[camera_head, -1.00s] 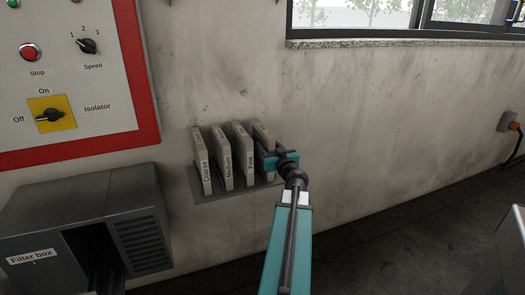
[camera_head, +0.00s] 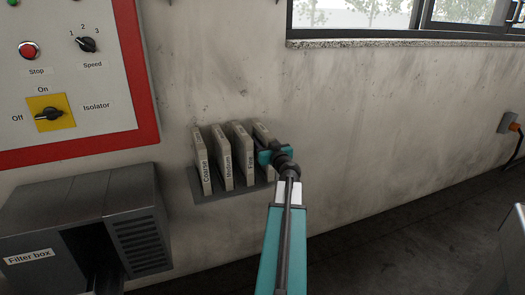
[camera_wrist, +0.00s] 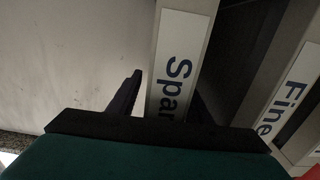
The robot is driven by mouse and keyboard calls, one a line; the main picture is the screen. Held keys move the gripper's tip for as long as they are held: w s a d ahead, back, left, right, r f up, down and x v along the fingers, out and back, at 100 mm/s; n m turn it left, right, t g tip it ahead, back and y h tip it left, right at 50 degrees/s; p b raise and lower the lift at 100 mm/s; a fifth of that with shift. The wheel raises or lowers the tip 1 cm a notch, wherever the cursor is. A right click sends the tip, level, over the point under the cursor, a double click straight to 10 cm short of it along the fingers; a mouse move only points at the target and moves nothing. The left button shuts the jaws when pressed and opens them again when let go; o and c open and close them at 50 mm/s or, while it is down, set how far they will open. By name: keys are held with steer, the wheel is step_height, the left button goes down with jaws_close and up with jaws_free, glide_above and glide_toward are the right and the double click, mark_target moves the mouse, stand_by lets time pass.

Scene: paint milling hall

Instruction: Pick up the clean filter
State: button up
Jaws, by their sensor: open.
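Several flat grey filters stand upright in a row on a wall rack. Their labels read Coarse (camera_head: 205,168), Medium (camera_head: 228,168) and Fine (camera_head: 250,162). The rightmost filter (camera_head: 261,131) is partly hidden by my gripper (camera_head: 266,152) in the head view. In the wrist view this filter (camera_wrist: 185,65) has a label beginning "Spar", its lower end covered by my gripper. No label reads "clean". My gripper is open at the front edge of this filter, with one dark finger to its left and another partly visible to its right. Contact cannot be told.
The grey rack (camera_head: 214,196) sticks out from the stained wall. A dark filter box (camera_head: 75,215) stands at lower left under a red-edged control panel (camera_head: 105,75). The Fine filter (camera_wrist: 290,105) is close on the right in the wrist view.

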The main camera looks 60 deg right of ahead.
mark_target(263, 128)
jaws_close()
stand_by(0.3)
step_height(263, 128, up, 10)
steer(key=p, duration=0.4)
stand_by(1.1)
